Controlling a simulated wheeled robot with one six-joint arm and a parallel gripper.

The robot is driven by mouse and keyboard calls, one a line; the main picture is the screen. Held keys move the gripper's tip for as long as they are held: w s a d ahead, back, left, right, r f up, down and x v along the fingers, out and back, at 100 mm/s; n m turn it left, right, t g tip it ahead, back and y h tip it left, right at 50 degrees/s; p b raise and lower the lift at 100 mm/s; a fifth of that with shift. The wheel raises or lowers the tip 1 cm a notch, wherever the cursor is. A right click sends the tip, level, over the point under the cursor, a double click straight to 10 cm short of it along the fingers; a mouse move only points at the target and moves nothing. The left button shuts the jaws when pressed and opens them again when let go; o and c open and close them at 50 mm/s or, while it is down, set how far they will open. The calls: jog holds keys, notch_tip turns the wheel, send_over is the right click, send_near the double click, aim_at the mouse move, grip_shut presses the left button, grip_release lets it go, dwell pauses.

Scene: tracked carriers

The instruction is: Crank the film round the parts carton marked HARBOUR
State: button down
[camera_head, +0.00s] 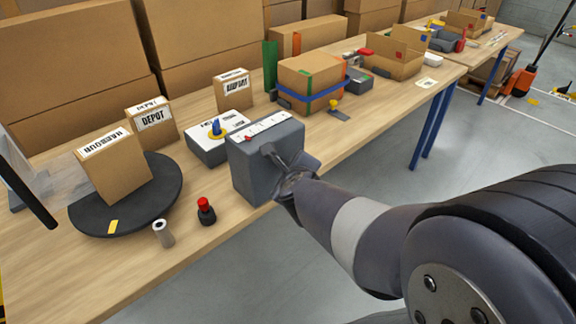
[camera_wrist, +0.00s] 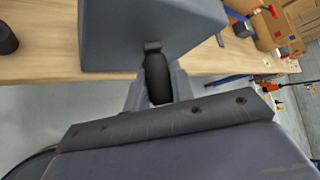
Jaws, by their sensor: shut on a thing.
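The parts carton marked HARBOUR (camera_head: 113,168) stands turned at an angle on a round black turntable (camera_head: 160,205) with a yellow mark on its edge. Clear film (camera_head: 62,180) stretches from the carton's left side towards a dark post (camera_head: 25,187). A grey crank box (camera_head: 262,165) with a white scale and a red pointer on top stands right of the turntable. My gripper (camera_head: 290,178) is at the box's front right face, shut on the crank handle. In the wrist view the dark handle (camera_wrist: 157,75) sits between the fingers, beneath the grey box (camera_wrist: 140,30).
Cartons marked DEPOT (camera_head: 152,126) and another small labelled carton (camera_head: 233,90) stand behind. A red-topped button (camera_head: 205,210) and a small white roll (camera_head: 163,233) stand at the table's front.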

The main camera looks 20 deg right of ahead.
jog(key=a+f+n+t+h+b, duration=0.1)
jog(key=n+b, duration=0.1)
jog(key=b, duration=0.3)
jog(key=f+n+t+h+b, duration=0.1)
jog(key=t+h+b, duration=0.1)
jog(key=b, duration=0.3)
jog(key=s+a+f+n+t+h+b, duration=0.1)
jog(key=f+n+t+b, duration=0.1)
jog(key=b, duration=0.3)
jog(key=shift+a+n+h, duration=0.3)
jog(key=shift+b, duration=0.4)
jog(key=c, duration=1.2)
grip_release()
jog(key=shift+r, duration=0.1)
